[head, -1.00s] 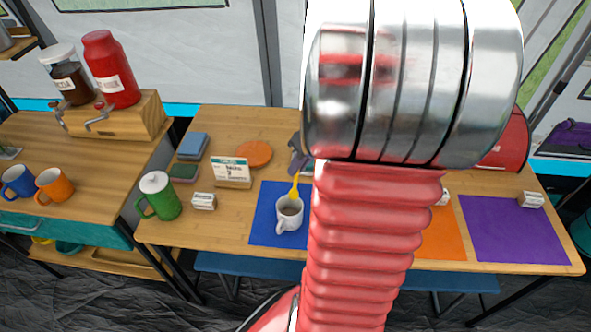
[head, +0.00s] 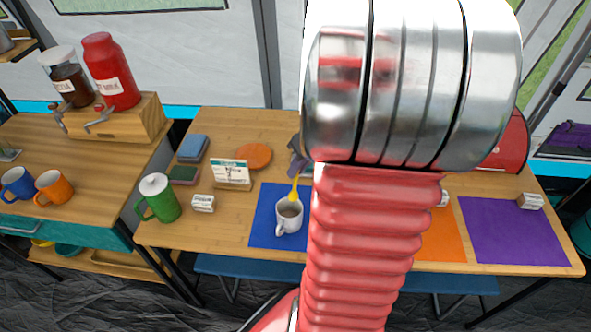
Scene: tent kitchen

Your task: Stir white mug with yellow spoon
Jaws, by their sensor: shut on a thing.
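The white mug (head: 288,217) stands upright on the blue mat (head: 264,224) on the wooden table, with brown liquid showing inside. The yellow spoon (head: 294,190) is upright with its lower end at or in the mug's opening; its tip is hidden. My gripper (head: 297,166) is dark grey, above the mug's far side, and shut on the yellow spoon. Much of the gripper is hidden behind my arm.
An orange mat (head: 442,236) and a purple mat (head: 513,232) lie right. My arm hides the table's middle.

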